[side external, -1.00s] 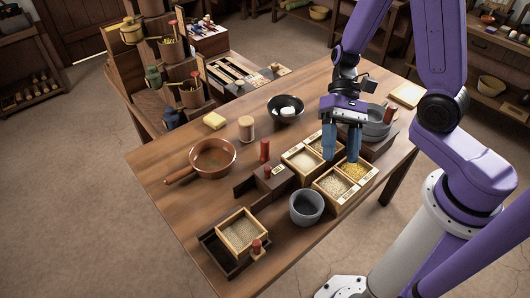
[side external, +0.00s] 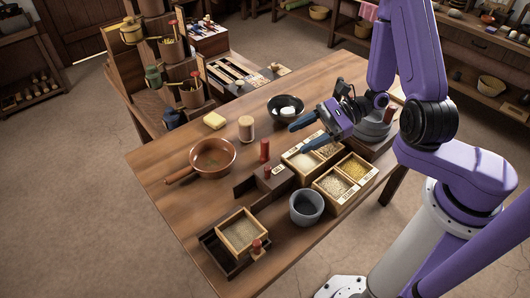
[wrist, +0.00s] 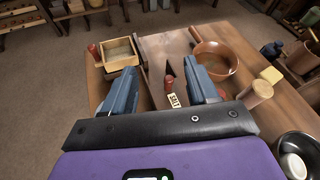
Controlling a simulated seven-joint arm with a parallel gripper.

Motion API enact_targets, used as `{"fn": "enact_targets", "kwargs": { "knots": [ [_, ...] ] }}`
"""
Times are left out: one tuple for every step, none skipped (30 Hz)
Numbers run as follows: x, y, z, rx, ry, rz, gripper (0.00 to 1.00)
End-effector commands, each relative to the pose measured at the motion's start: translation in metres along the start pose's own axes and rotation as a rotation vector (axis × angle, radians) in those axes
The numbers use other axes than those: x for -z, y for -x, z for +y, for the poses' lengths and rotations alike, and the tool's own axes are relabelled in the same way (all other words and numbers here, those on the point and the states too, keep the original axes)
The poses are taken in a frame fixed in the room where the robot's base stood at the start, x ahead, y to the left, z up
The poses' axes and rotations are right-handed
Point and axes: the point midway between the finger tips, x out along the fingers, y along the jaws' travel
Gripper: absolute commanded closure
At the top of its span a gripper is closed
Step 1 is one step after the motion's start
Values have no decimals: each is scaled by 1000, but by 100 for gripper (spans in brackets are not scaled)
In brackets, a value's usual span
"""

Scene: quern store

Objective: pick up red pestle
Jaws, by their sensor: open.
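An upright red cylinder, which looks like the red pestle (side external: 264,150), stands on the table near the middle, behind a dark box with a small red knob (side external: 267,170). My gripper (side external: 297,138) is open and empty to the right of the pestle, tilted with its blue fingers pointing left. The fingers look apart from it. In the wrist view my gripper (wrist: 168,78) is open, with the red knob (wrist: 170,84) and its white label seen between the fingers. The pestle is not clear there; the right finger may hide it.
A brown pan (side external: 213,157), a wooden cylinder (side external: 246,129) and a dark bowl (side external: 286,107) stand around the pestle. Divided grain boxes (side external: 334,184) and a grey cup (side external: 306,206) are in front. A sand-filled box (side external: 241,232) sits at the near left.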

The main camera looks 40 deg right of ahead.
Motion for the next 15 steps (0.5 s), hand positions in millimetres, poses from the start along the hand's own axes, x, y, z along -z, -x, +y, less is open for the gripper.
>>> {"fn": "enact_targets", "kwargs": {
  "knots": [
    [6,2,-2,55,-43,5,42],
    [10,3,-4,89,-67,10,42],
    [14,5,-5,133,-97,17,42],
    [18,7,-6,166,-119,22,42],
    [22,9,-8,199,-142,27,42],
    [28,11,-8,244,-173,34,42],
    [32,13,-9,276,-196,39,42],
    [36,16,-9,310,-218,45,42],
    [41,19,-9,353,-249,52,42],
    [45,21,-9,385,-271,57,42],
    [50,24,-9,418,-295,63,42],
    [55,27,-8,458,-322,71,42],
    [59,29,-7,486,-343,76,42],
    [62,32,-6,513,-362,82,42],
    [67,34,-4,547,-387,88,42]
  ]
}}
